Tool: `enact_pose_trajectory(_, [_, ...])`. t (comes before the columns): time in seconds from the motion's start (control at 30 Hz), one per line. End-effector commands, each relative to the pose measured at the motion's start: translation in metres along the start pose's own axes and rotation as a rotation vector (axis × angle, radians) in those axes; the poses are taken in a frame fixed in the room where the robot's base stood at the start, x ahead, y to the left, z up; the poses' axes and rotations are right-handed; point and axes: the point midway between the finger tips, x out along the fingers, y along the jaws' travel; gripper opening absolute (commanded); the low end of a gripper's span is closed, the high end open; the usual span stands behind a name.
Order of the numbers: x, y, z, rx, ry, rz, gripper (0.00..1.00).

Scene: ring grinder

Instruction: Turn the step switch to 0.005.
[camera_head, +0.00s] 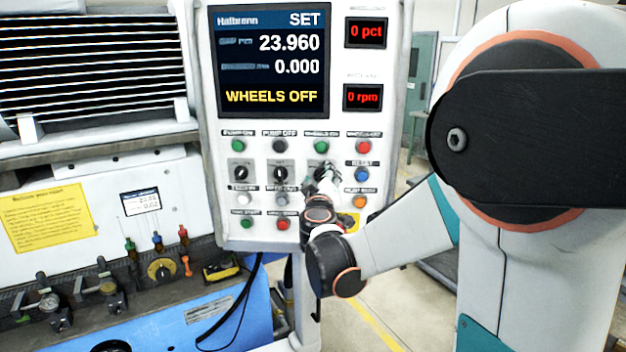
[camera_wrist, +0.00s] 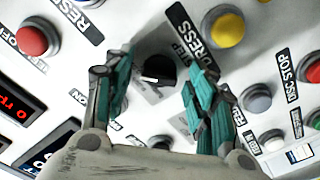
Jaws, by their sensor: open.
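The step switch (camera_wrist: 158,70) is a black rotary knob on the white control panel, beside a dark label whose readable part says STEP. In the wrist view it lies between the two teal-padded fingers of my gripper (camera_wrist: 160,82), which are apart. I cannot tell whether either finger touches the knob. In the head view my gripper (camera_head: 325,180) is at the panel, at the right end of the knob row, and hides the step switch there. The switch's setting is not readable.
The panel screen (camera_head: 271,60) reads SET, 23.960, 0.000 and WHEELS OFF. Two other black knobs (camera_head: 239,173) (camera_head: 281,173) sit to the left. Several coloured buttons surround the switch, including a yellow one (camera_wrist: 222,26) and a red one (camera_wrist: 38,38) in the wrist view.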

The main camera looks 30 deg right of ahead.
Motion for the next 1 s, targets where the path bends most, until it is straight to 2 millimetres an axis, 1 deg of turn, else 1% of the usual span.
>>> enact_pose_trajectory(0.2, [0.0001, 0.0, 0.0, 0.0, 0.0, 0.0, 0.52])
enact_pose_trajectory(0.23, [0.0, 0.0, 0.0, 0.0, 0.0, 0.0, 0.47])
enact_pose_trajectory(0.27, [0.0, 0.0, 0.0, 0.0, 0.0, 0.0, 0.4])
enact_pose_trajectory(0.3, [0.0, 0.0, 0.0, 0.0, 0.0, 0.0, 0.31])
enact_pose_trajectory(0.37, [-0.0001, 0.0, 0.0, 0.0, 0.0, 0.0, 0.18])
enact_pose_trajectory(0.4, [-0.0001, 0.0, 0.0, 0.0, 0.0, 0.0, 0.09])
enact_pose_trajectory(0.77, [-0.0003, -0.0003, 0.0002, -0.026, 0.0, 0.0, 0.07])
enact_pose_trajectory(1.0, [-0.0006, -0.0007, 0.0009, -0.149, 0.0, 0.0, 0.07])
